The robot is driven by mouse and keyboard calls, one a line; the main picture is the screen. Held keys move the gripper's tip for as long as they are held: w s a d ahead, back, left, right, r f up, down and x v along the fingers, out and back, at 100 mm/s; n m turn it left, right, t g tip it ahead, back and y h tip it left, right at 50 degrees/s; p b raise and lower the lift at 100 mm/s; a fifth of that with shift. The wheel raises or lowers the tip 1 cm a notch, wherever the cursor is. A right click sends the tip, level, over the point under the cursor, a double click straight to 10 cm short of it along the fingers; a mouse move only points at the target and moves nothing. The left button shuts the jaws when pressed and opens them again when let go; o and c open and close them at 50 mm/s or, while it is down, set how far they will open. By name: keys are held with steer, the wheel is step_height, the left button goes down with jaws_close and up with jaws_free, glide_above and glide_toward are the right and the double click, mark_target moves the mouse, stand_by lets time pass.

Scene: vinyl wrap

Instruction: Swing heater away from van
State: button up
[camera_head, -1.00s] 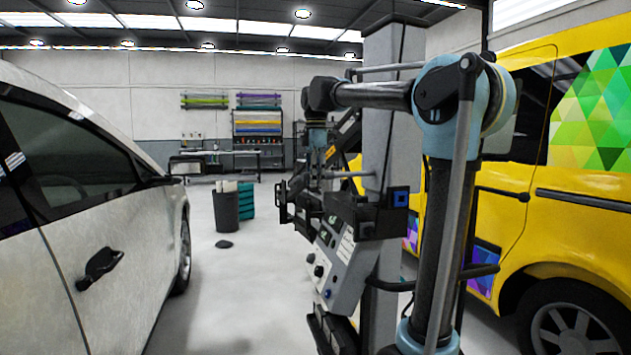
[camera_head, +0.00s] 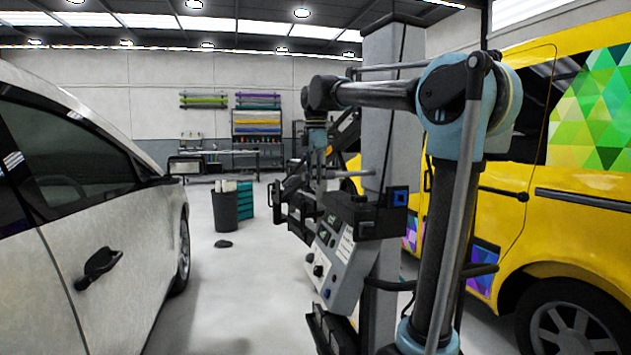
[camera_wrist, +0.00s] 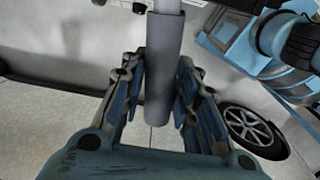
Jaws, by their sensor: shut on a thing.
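The heater is a wheeled stand with a grey column (camera_head: 378,90) and a sloped control panel (camera_head: 335,268). It stands between the white car and the yellow van (camera_head: 500,215). Its black frame (camera_head: 285,205) reaches out to the left of the column, partly hidden behind the panel and my arm. A grey handle bar (camera_head: 352,174) runs left from the column. My gripper (camera_head: 317,172) is at this bar, small and partly lost among dark parts. In the wrist view my gripper (camera_wrist: 158,108) has its fingers on both sides of the grey sleeved bar (camera_wrist: 162,55), shut on it.
The white car (camera_head: 90,220) stands close on the left. A dark bin (camera_head: 225,210), a teal drawer unit (camera_head: 245,200) and a dark thing on the floor (camera_head: 223,244) lie beyond. Clear floor (camera_head: 215,300) runs between car and heater. A workbench (camera_head: 215,160) stands at the back.

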steer(key=shift+o, duration=0.3)
steer(key=shift+s+d, duration=0.25)
steer(key=shift+s, duration=0.7)
stand_by(1.2)
steer(key=shift+w+r, duration=0.1)
steer(key=o, duration=1.1)
steer(key=shift+r, duration=4.95)
